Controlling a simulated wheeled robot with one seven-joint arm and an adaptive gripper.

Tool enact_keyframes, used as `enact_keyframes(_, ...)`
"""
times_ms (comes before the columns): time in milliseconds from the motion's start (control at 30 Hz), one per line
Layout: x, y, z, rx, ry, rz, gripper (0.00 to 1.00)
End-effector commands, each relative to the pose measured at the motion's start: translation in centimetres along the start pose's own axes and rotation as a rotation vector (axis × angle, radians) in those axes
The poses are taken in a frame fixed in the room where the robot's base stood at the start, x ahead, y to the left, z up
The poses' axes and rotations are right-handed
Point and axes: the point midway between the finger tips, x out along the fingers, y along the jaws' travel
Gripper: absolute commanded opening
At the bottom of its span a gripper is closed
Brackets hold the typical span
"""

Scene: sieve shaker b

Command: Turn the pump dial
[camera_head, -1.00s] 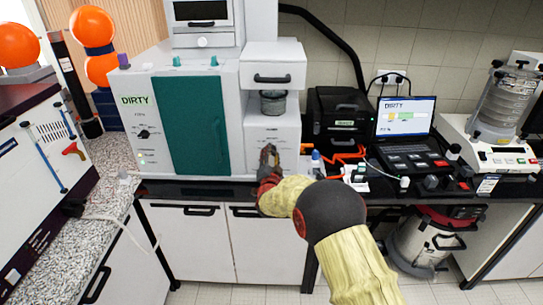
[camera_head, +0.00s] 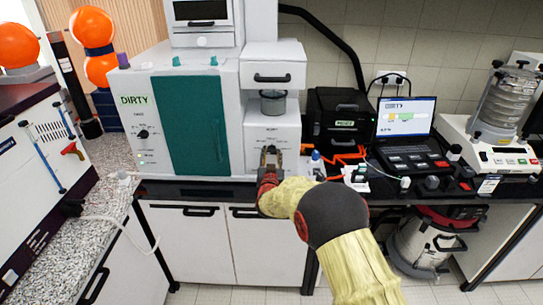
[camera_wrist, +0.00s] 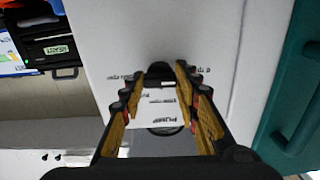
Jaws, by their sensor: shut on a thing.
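The pump dial (camera_wrist: 160,70) is a small dark knob on the white lower panel (camera_head: 285,130) of the machine, below the metal pot. The wrist view shows it between my fingertips, with an upside-down "PUMP" label beside it. My gripper (camera_head: 271,152) reaches the panel from the front, its two yellow-padded fingers on either side of the dial and shut on it. The fingers and wrist hide most of the dial in the head view, so its pointer cannot be read.
The machine's teal door (camera_head: 194,125) is left of the panel. A metal pot (camera_head: 273,103) sits above my gripper. A black case (camera_head: 338,117), orange cable and laptop (camera_head: 405,120) stand to the right. The black counter edge runs below my wrist.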

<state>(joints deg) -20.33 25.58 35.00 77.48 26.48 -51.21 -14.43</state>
Motion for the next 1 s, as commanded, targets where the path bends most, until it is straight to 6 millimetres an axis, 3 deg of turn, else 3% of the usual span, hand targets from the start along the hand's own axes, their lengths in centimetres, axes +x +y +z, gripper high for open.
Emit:
enact_keyframes(667, -0.01, -0.01, 0.05, -0.068, -0.001, 0.000, 0.06)
enact_keyframes(700, -0.01, -0.01, 0.05, -0.067, -0.001, 0.000, 0.33)
enact_keyframes(1000, 0.00, -0.01, 0.03, -0.066, 0.000, 0.000, 0.50)
